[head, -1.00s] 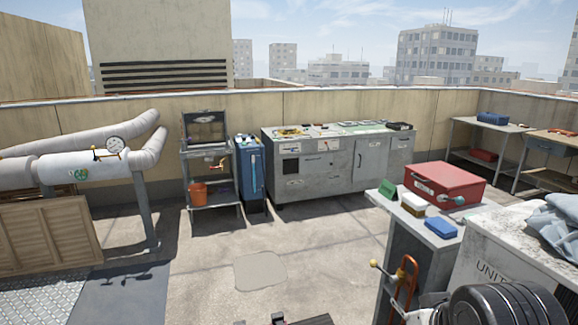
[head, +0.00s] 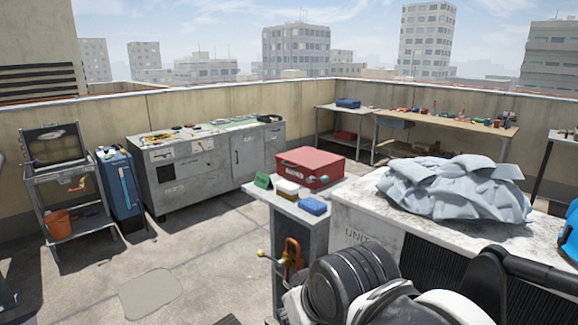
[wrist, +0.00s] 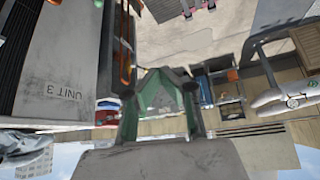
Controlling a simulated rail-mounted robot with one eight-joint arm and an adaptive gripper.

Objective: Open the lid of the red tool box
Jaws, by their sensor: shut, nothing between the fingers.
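The red tool box (head: 310,168) sits on a grey cabinet top (head: 262,193) near the middle of the head view. Its lid is down, and a light label and a turquoise fitting show on its front. In the wrist view, which looks upside down, a small part of the red tool box (wrist: 107,119) shows left of my gripper. My gripper (wrist: 160,74) is shut and empty, and is apart from the tool box. In the head view my arm fills the lower middle and right, and my gripper's fingers cannot be made out there.
A green block (head: 263,181), a white-topped container (head: 287,188) and a blue block (head: 314,206) crowd the cabinet in front of the box. A large unit with a grey cloth (head: 455,187) stands to the right. An orange tool (head: 292,256) hangs at the cabinet's side. Open floor (head: 200,240) lies left.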

